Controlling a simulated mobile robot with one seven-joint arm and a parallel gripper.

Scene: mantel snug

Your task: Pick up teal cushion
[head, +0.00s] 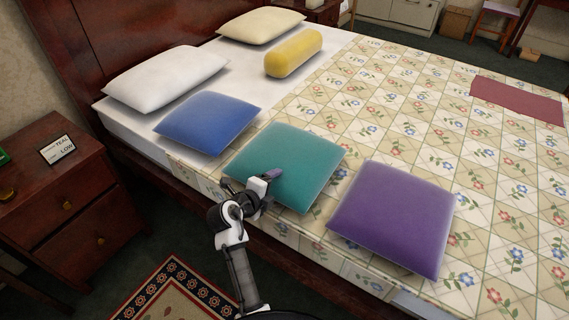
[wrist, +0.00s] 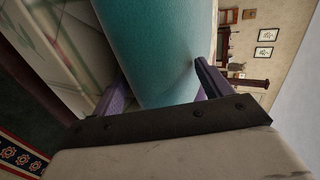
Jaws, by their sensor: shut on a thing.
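The teal cushion (head: 290,160) lies on the floral quilt near the bed's near edge, between a blue cushion and a purple cushion. My gripper (head: 271,174) is at the cushion's near left part in the head view. In the wrist view the teal cushion (wrist: 160,50) fills the space between the two purple fingers of my gripper (wrist: 160,85), with one finger on each side. The gripper is shut on the cushion. The cushion's underside is hidden, and I cannot tell whether it is lifted off the quilt.
A blue cushion (head: 207,122) lies to the left and a purple cushion (head: 392,215) to the right. A white pillow (head: 165,78), a cream pillow (head: 262,26) and a yellow bolster (head: 293,53) lie farther back. A nightstand (head: 55,200) with a small sign (head: 57,149) stands at left.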

